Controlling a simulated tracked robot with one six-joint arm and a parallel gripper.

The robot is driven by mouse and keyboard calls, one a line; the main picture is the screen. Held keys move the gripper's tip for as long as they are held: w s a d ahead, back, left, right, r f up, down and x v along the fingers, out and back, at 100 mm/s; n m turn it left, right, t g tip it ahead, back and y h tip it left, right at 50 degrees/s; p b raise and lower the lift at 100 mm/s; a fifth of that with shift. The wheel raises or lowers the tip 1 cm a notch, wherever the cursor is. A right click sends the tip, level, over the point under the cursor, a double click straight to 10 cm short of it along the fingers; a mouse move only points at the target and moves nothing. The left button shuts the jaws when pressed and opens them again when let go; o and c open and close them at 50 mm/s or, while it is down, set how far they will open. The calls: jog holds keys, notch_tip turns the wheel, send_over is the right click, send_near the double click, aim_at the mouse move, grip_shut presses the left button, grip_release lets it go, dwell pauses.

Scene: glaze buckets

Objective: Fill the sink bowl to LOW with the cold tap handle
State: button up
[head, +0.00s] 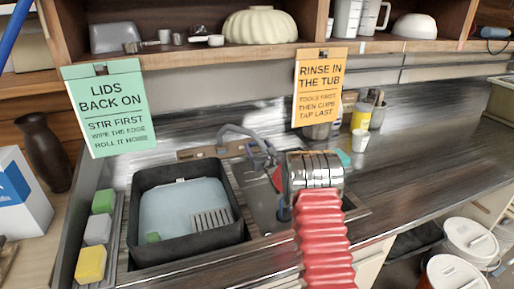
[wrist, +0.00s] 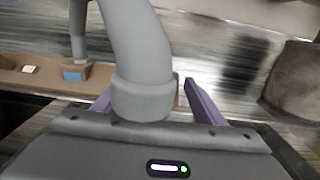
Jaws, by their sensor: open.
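My gripper (wrist: 147,88) is open in the wrist view, its purple fingers on either side of a thick grey pipe. I cannot tell whether they touch it. A blue piece (wrist: 75,75), perhaps the cold tap handle, sits on a brown strip to the left of the fingers. In the head view the grey tap spout (head: 236,129) arches behind the sink, and my arm covers the space to its right. The metal sink bowl (head: 262,203) shows partly beside my arm; its water level and LOW mark cannot be made out.
A black tub (head: 140,245) holding pale water and a slotted grey piece stands left of the bowl. Sponges (head: 91,264) line its left side. A yellow container (head: 361,116) and white cup (head: 360,140) stand behind my arm. The right counter (head: 430,145) is largely clear.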

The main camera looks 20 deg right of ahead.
jog(key=shift+c, duration=0.5)
jog(key=c, duration=0.9)
jog(key=shift+a, duration=0.15)
jog(key=shift+c, duration=0.3)
jog(key=shift+d+n+y, duration=0.3)
jog(key=shift+n+y, duration=0.2)
jog(key=shift+n, duration=0.1)
jog(key=shift+w+d+r+n+g+y, duration=0.1)
jog(key=shift+d+n+g+y, duration=0.15)
jog(key=shift+n+g+y, duration=0.95)
jog(key=shift+w+d+n+g+y, duration=0.1)
jog(key=shift+d+n+g+y, duration=0.2)
jog(key=shift+n+y, duration=1.7)
jog(key=shift+w+d+r+n+g+y, duration=0.15)
jog(key=shift+n+g+y, duration=0.75)
jog(key=shift+n, duration=1.3)
jog(key=shift+n+g+y, duration=0.4)
jog(key=shift+n, duration=0.3)
